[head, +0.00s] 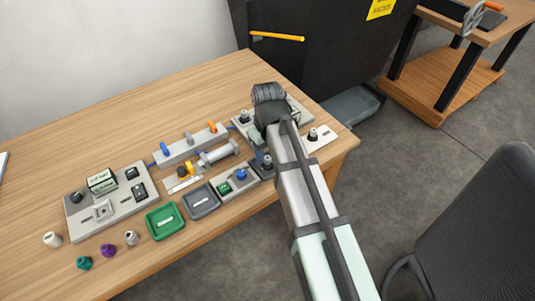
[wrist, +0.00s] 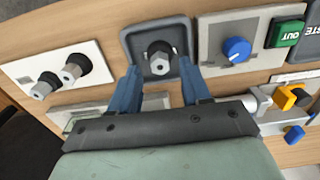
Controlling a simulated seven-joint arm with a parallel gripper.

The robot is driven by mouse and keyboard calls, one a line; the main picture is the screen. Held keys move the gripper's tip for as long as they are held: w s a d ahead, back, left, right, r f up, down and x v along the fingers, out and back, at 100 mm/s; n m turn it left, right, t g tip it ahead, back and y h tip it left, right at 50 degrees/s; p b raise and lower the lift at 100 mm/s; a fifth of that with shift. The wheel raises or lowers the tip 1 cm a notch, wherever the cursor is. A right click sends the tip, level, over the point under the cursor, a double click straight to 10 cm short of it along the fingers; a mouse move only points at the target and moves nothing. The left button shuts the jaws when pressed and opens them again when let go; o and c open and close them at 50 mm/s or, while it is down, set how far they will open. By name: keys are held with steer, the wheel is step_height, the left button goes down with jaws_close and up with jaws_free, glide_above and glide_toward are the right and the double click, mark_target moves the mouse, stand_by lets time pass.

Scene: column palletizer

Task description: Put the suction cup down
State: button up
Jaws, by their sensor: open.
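A suction cup (wrist: 159,58) with a black rubber part and a grey hex fitting stands in a small dark grey tray (wrist: 128,36), fitting towards the wrist camera. My gripper (wrist: 160,75) is open, with one blue finger on each side of the cup. A narrow gap shows between the cup and each finger, so it looks free of them. In the head view my gripper (head: 264,157) is over the same tray at the table's front edge. My arm hides part of the tray there.
A white plate (wrist: 28,66) with two more suction cups lies left of the tray. A panel with a blue knob (wrist: 236,49) and a green OUT label (wrist: 285,34) is close on the right. In the head view, a green tray (head: 150,222) and several small cups stand further left.

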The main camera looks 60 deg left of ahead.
mark_target(267, 158)
step_height(267, 158, up, 10)
steer(key=shift+r, duration=0.2)
stand_by(0.3)
steer(key=shift+o, duration=0.2)
